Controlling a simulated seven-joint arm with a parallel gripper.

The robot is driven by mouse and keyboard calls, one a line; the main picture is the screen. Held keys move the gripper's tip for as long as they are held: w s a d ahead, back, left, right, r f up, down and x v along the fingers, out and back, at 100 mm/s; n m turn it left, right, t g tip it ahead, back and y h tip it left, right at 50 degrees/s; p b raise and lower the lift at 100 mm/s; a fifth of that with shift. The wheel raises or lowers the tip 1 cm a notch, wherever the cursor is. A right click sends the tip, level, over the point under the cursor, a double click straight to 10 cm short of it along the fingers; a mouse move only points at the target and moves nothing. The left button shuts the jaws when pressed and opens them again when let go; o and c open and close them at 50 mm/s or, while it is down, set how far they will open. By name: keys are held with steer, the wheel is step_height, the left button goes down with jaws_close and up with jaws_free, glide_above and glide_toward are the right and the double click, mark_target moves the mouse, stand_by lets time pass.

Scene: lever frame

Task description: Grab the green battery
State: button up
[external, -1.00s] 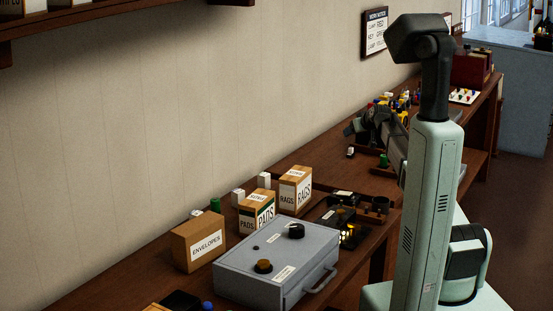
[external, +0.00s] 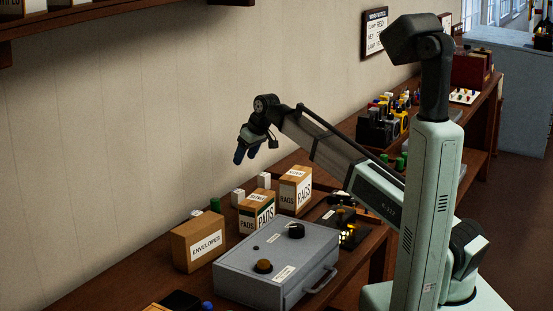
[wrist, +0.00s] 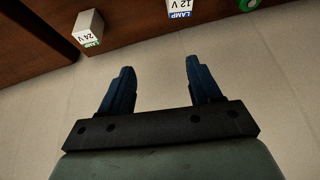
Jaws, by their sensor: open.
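Several small green cylinders could be the green battery; the external view is too small to tell which. One green cylinder (external: 215,205) stands behind the ENVELOPES box by the wall. Two others, a first (external: 383,160) and a second (external: 400,163), are farther along the bench, close to my arm. My gripper (external: 244,154) is open and empty, in the air above the PADS and RAGS boxes near the wall. In the wrist view its blue fingers (wrist: 157,88) are spread with nothing between. A green ringed thing (wrist: 248,4) is cut off at the top edge.
White lamp boxes, 24 V (wrist: 88,28) and 12 V (wrist: 180,8), stand by the wall. The ENVELOPES box (external: 198,243), PADS box (external: 257,209), RAGS box (external: 296,190) and a grey case (external: 275,266) crowd the bench. A rack of colored items (external: 382,122) is farther back.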

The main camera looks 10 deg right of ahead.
steer(key=r+n+g+h, duration=0.1)
steer(key=g, duration=0.1)
glide_above(215, 199)
steer(key=s+d, duration=0.2)
steer(key=x, duration=0.8)
steer(key=shift+d, duration=0.1)
steer(key=shift+x, duration=2.6)
steer(key=shift+d, duration=0.15)
steer(key=c, duration=1.2)
steer(key=shift+o, duration=0.2)
